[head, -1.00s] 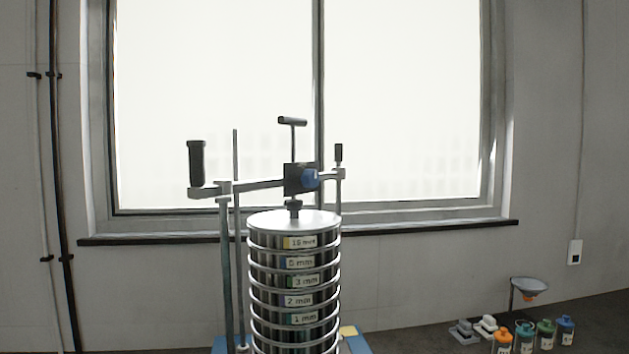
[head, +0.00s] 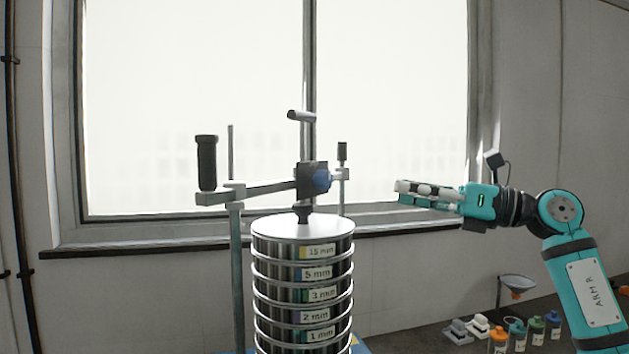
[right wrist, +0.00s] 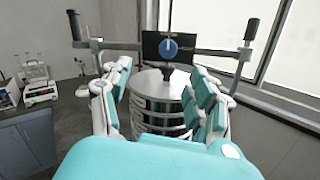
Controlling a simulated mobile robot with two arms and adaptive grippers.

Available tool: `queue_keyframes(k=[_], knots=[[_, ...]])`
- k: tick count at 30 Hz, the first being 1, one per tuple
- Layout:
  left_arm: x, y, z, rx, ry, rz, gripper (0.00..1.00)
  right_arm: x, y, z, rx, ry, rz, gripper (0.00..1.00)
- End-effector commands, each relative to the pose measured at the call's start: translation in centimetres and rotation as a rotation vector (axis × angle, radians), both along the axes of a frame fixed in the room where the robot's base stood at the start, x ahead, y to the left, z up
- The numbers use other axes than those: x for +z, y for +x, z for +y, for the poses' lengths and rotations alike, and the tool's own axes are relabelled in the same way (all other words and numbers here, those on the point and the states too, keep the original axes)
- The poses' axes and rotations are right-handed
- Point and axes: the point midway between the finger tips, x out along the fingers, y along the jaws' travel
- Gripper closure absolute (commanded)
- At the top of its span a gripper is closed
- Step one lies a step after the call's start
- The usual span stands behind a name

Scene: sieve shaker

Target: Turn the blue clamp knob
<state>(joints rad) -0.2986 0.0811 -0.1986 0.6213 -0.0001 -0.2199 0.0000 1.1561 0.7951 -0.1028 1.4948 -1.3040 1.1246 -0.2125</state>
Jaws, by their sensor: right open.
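The blue clamp knob (head: 322,181) sits on the right side of a black clamp block (head: 308,178) on the shaker's crossbar, above the sieve stack (head: 303,280). In the right wrist view the knob (right wrist: 168,48) faces the camera, centred on the dark block. My right gripper (head: 402,192) is to the right of the knob, at about its height in the picture and apart from it. Its fingers are open and empty, and in the wrist view (right wrist: 158,85) they spread either side of the stack, with the knob beyond them. My left gripper is not in view.
A black handle (head: 206,163) stands at the crossbar's left end, and a T-handle (head: 301,116) rises above the block.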

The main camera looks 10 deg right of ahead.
Motion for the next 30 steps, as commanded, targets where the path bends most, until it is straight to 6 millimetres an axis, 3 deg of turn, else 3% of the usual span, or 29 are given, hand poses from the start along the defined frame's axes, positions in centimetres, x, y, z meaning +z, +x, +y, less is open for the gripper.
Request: queue_keyframes(k=[3, 8, 30], knots=[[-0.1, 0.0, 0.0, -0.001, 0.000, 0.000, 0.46, 1.1, -0.9, -2.2, -0.047, -0.110, 0.003, 0.39], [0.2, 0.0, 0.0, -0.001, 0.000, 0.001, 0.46, 1.2, -0.9, -2.6, -0.060, -0.151, 0.013, 0.39], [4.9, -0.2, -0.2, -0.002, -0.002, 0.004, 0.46, 1.4, 8.5, 8.5, -0.054, -0.146, 0.015, 0.39]])
